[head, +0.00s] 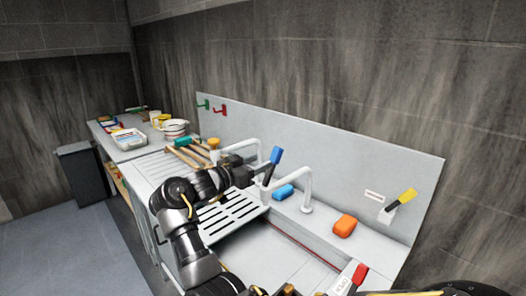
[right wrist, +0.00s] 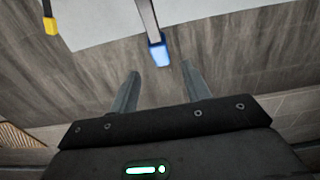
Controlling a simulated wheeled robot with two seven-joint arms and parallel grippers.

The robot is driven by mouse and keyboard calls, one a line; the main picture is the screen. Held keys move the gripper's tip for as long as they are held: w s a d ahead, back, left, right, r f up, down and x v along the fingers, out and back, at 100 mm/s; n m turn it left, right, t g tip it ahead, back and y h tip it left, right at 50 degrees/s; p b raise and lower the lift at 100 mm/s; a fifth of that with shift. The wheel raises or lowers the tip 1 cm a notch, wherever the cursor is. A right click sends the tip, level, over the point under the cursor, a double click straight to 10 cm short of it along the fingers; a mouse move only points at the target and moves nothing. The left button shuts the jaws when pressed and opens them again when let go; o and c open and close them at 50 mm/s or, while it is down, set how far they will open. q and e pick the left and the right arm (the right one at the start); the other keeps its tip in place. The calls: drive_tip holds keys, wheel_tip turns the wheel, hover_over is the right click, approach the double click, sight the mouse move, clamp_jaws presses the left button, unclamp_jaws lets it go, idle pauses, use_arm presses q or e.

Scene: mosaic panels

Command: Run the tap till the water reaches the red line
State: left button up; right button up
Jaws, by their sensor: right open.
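The blue-handled tap lever (head: 275,156) stands upright beside the white taps on the sink. My right gripper (head: 260,165) is open next to this lever, just to its left in the head view. In the right wrist view the blue lever tip (right wrist: 158,54) shows ahead, between and beyond the two open fingers (right wrist: 160,72). A white curved tap spout (head: 306,190) stands over the basin. The red line (head: 300,245) runs along the inner basin wall. I cannot make out a water level in the basin (head: 250,258). My left gripper is not in view.
A yellow-handled lever (head: 405,197) is on the splashback at right; a red-handled one (head: 360,273) is at the front. A slotted rack (head: 232,213) covers the basin's left part.

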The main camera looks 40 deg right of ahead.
sight(280, 152)
drive_tip(key=d+p, duration=0.1)
drive_tip(key=d, duration=0.2)
drive_tip(key=d+p, duration=0.1)
drive_tip(key=d, duration=0.2)
drive_tip(key=d+p, duration=0.2)
drive_tip(key=d, duration=0.1)
drive_tip(key=shift+w+r, duration=0.15)
drive_tip(key=shift+w, duration=0.25)
drive_tip(key=shift+w+d, duration=0.1)
drive_tip(key=shift+d, duration=0.6)
clamp_jaws()
